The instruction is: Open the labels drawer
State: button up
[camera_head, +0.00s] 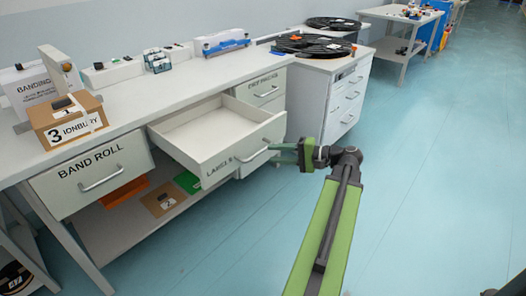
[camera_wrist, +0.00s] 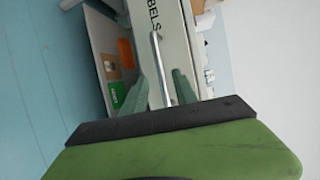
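The labels drawer (camera_head: 228,158) is pulled well out of the white bench, and its inside looks empty. Its front carries the word LABELS and a metal bar handle (camera_head: 254,154). In the wrist view the handle (camera_wrist: 158,62) stands out from the white drawer front (camera_wrist: 176,45). My gripper (camera_head: 284,151) is at the right end of the handle in the head view. In the wrist view my gripper (camera_wrist: 160,84) has its two green fingers apart, one on each side of the handle, with gaps visible beside the bar.
The band roll drawer (camera_head: 92,176) at left is shut, as is the drawer (camera_head: 266,88) behind at right. A cardboard box (camera_head: 68,120) stands on the bench top. A lower shelf holds an orange, a brown and a green item (camera_head: 187,182). The floor at right is clear.

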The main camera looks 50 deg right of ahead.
jog(key=p+v, duration=0.1)
jog(key=v, duration=1)
jog(key=shift+p, duration=0.3)
